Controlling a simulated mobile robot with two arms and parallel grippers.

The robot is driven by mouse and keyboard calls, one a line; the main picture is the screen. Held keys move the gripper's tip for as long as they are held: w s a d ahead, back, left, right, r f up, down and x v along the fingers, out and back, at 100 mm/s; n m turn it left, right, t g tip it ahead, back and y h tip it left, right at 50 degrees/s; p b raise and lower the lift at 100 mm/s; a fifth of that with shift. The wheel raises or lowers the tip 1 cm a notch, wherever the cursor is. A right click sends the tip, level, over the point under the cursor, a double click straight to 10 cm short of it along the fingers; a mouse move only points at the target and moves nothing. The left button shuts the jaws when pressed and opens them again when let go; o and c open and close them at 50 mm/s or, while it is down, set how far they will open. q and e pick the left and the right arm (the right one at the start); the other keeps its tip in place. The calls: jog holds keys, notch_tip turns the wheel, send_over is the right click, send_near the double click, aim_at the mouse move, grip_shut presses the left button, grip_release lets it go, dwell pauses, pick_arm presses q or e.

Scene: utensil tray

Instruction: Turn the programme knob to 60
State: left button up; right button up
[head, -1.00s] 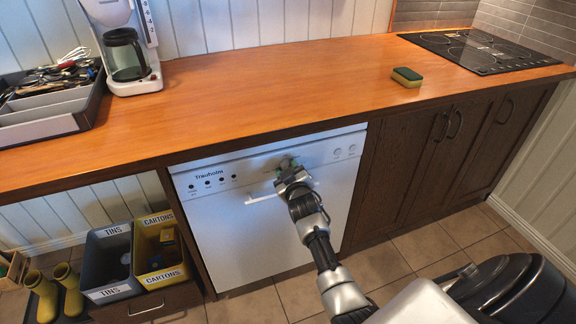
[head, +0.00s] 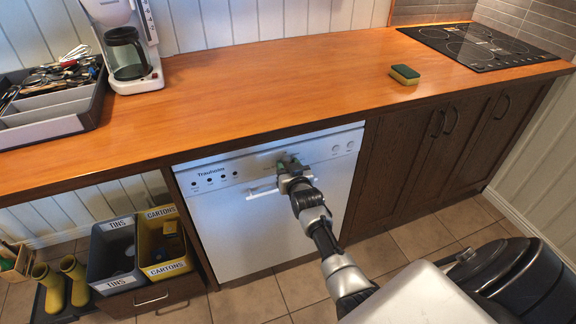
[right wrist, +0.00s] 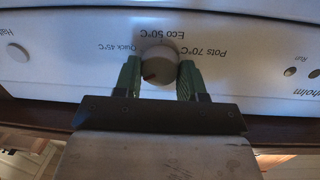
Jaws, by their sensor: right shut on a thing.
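The white dishwasher (head: 270,220) is under the counter, with its control panel along the top. My right gripper (head: 284,163) is at the middle of that panel. In the right wrist view, its green fingers (right wrist: 160,70) are shut on the round grey programme knob (right wrist: 160,62), one on each side. The knob has a small reddish mark at its lower left in that picture. The labels around it read "Eco 50°C", "Quick 45°C" and "Pots 70°C", upside down; I see no 60 label. In the head view the gripper hides the knob. My left gripper is not in view.
The door handle bar (head: 262,193) lies just below the gripper. More buttons (head: 343,147) sit to the right on the panel. The wooden counter (head: 270,90) above holds a sponge (head: 404,75), coffee maker (head: 130,60) and utensil tray (head: 45,125).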

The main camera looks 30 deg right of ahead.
dwell(0.3)
jog(key=o, duration=0.9)
jog(key=p+v, duration=0.1)
jog(key=v, duration=0.9)
jog(key=shift+s+a, duration=0.2)
jog(key=shift+s, duration=0.15)
